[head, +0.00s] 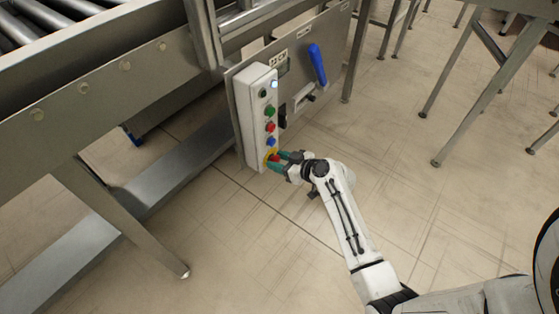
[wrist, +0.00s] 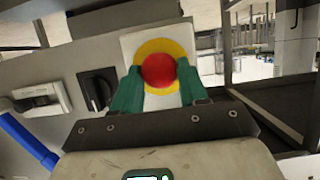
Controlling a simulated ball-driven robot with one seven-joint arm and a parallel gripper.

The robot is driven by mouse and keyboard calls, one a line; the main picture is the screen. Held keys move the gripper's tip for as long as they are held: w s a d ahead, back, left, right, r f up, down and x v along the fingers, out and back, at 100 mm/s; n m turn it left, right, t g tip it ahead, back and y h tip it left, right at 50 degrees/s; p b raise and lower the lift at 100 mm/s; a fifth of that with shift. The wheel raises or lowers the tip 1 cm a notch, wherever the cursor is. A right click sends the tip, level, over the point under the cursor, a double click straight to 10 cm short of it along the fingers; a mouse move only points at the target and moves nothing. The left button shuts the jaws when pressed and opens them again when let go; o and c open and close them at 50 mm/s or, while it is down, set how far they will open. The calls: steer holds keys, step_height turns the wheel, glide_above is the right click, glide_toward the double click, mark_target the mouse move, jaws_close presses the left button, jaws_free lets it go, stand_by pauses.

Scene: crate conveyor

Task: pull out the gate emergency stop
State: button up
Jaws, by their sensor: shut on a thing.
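The gate emergency stop is a red round button (wrist: 159,71) on a yellow ring (wrist: 158,45), at the low end of a white control box (head: 246,117). In the head view it is partly hidden by my gripper (head: 280,159). In the wrist view my gripper (wrist: 158,78) has one green finger on each side of the red button. The fingers are shut on it.
Above it on the box are several green, red and blue buttons (head: 270,127). The grey panel beside it carries a black rotary switch (wrist: 97,90), a white handle (wrist: 42,99) and a blue lever (head: 317,65). A roller conveyor (head: 100,75) stands at the left. The tiled floor around my arm is clear.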

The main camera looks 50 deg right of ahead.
jaws_close()
steer(key=shift+s+f, duration=0.1)
steer(key=shift+s, duration=0.6)
steer(key=o, duration=0.8)
jaws_free()
steer(key=shift+s, duration=0.1)
steer(key=p+v, duration=0.1)
steer(key=v, duration=0.9)
steer(key=shift+s+r+p, duration=0.25)
steer(key=shift+r+p, duration=0.05)
